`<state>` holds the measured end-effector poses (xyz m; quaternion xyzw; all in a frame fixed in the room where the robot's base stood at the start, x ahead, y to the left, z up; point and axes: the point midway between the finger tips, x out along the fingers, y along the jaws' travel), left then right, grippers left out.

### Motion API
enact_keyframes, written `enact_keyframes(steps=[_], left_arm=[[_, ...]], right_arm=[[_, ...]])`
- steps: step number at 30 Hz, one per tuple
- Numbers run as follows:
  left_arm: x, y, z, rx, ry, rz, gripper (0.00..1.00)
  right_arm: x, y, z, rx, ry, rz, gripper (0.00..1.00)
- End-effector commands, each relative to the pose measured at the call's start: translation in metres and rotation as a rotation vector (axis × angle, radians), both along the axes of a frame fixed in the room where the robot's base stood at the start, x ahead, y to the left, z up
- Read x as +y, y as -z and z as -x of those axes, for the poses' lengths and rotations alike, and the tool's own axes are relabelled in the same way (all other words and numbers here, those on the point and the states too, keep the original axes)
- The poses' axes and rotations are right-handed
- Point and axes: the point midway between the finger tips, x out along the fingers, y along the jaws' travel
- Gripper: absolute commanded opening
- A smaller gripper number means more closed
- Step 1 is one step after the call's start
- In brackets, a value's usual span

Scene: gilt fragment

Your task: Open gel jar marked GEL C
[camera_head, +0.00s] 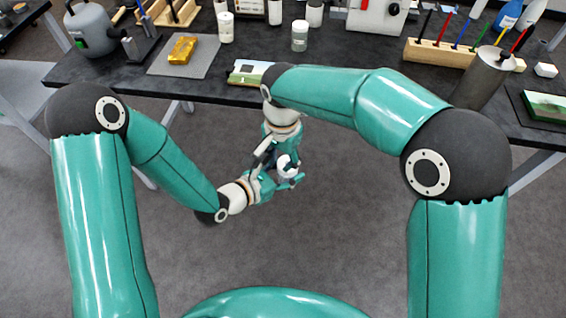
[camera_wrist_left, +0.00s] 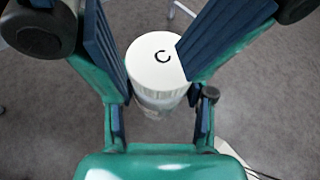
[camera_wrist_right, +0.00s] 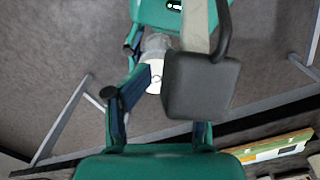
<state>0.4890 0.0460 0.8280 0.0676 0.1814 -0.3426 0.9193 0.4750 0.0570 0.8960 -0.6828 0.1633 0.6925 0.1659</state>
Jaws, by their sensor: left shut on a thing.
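A jar (camera_wrist_left: 158,66) with a round white lid marked "C" shows in the left wrist view, its clear body below the lid. My left gripper (camera_wrist_left: 160,112) is shut on the jar body. In the right wrist view the lid (camera_wrist_right: 155,76) is partly hidden behind a dark grey block of my other arm. My right gripper (camera_wrist_right: 163,108) looks open, its fingers spread on either side of the lid; whether a pad touches is unclear. In the head view the jar (camera_head: 287,165) is small and partly covered by both grippers, in front of the table.
The dark table (camera_head: 340,72) runs behind my arms. On it stand another white-lidded jar (camera_head: 299,36), a white container (camera_head: 226,27), a gold fragment (camera_head: 183,50) on a grey mat, a wooden tool rack (camera_head: 440,54) and a metal cup (camera_head: 483,78). The floor below is clear.

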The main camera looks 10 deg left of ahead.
Motion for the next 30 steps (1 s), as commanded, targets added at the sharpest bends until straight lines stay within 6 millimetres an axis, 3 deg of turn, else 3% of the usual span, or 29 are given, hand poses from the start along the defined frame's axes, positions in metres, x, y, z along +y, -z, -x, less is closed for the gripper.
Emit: enact_keyframes(steps=[5, 11, 19, 23, 30], left_arm=[[0.000, 0.001, 0.001, 0.002, 0.003, 0.000, 0.00], [-0.001, 0.001, 0.002, 0.004, 0.004, -0.001, 0.00], [-0.001, 0.002, 0.002, 0.006, 0.004, -0.001, 0.00], [-0.001, 0.002, 0.002, 0.006, 0.004, -0.001, 0.00], [-0.001, 0.002, 0.002, 0.006, 0.004, -0.001, 0.00]], right_arm=[[0.001, -0.021, -0.001, -0.004, 0.000, -0.004, 0.44], [-0.001, -0.032, -0.004, -0.008, 0.062, -0.002, 0.74], [-0.011, -0.056, -0.012, -0.021, 0.323, 0.008, 0.75], [-0.013, -0.049, -0.012, -0.021, 0.354, 0.011, 0.75], [-0.013, -0.016, -0.012, -0.019, 0.352, 0.012, 0.75]])
